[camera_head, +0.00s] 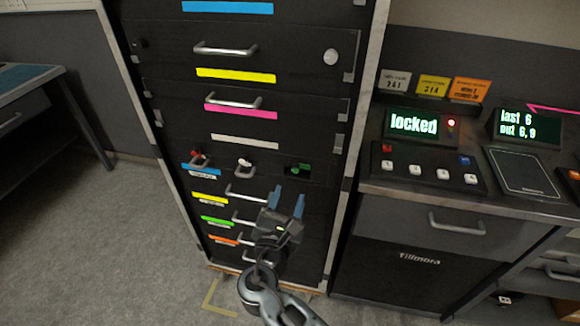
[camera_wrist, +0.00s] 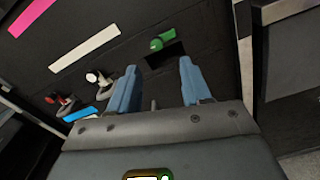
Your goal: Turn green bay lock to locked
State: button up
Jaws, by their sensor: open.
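The green bay lock (camera_head: 300,169) is a small green knob on the black rack front, at the right end of a row of three locks. It also shows in the wrist view (camera_wrist: 157,44), just beyond my fingertips, above a dark slot. My gripper (camera_head: 286,202) is open and empty, below and in front of the lock. In the wrist view the blue fingers (camera_wrist: 158,75) stand apart, with the green knob beyond the gap between them. The knob is not between the fingers. I cannot tell the lock's setting.
A white-knobbed lock (camera_head: 244,164) and a red-knobbed lock (camera_head: 198,156) sit left of the green one. Drawer handles (camera_head: 246,192) stick out below. A display reading "locked" (camera_head: 414,124) stands on the right-hand console. Open floor (camera_head: 100,230) lies at left.

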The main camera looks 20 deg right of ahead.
aim_at(295, 171)
jog(key=x, duration=0.8)
jog(key=shift+w+a+r, duration=0.1)
jog(key=shift+a+r, duration=0.1)
jog(key=shift+r, duration=0.1)
grip_shut()
